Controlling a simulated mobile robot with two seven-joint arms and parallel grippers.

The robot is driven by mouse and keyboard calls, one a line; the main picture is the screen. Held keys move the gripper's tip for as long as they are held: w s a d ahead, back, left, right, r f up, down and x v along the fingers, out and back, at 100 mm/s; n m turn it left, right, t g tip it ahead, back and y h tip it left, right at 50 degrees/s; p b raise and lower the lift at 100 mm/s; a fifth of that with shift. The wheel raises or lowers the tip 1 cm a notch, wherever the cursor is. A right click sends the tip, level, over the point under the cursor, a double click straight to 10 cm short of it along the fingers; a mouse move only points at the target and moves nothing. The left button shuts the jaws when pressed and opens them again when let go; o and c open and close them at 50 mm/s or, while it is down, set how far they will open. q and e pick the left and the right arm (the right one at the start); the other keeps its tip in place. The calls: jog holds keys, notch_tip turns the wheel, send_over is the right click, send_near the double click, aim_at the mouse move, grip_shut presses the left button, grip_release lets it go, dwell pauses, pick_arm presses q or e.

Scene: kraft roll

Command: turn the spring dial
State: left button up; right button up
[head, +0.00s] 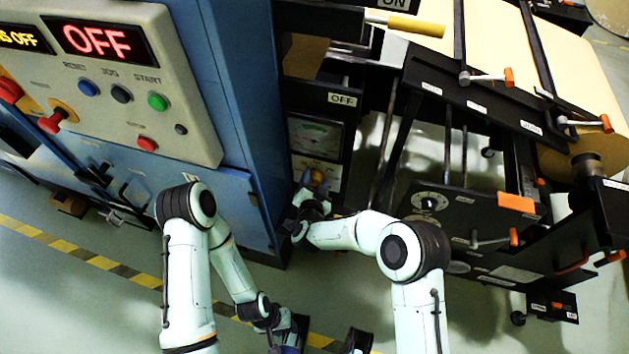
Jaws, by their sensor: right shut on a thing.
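The spring dial appears to be the yellow-orange knob (317,175) on a pale plate below a green-faced gauge, on the dark panel right of the blue cabinet. My right gripper (314,191) reaches it from below and is shut on it. The fingers partly hide the knob, and its pointer or marks are too small to read. My left arm is folded down in front of the cabinet. Its gripper (287,335) is low at the bottom edge, away from the dial, and its fingers are not clear.
The gauge (316,135) and an OFF sign (342,99) sit above the knob. The blue cabinet (247,100) stands close on the left. A black machine frame with orange-tipped handles (487,77) and a kraft sheet (570,75) fills the right. Open floor lies in front.

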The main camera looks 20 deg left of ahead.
dwell(0.4)
jog(key=o, duration=0.9)
jog(key=v, duration=1.3)
jog(key=shift+s+r+p, duration=0.15)
jog(key=shift+r+p, duration=0.05)
jog(key=shift+p, duration=0.1)
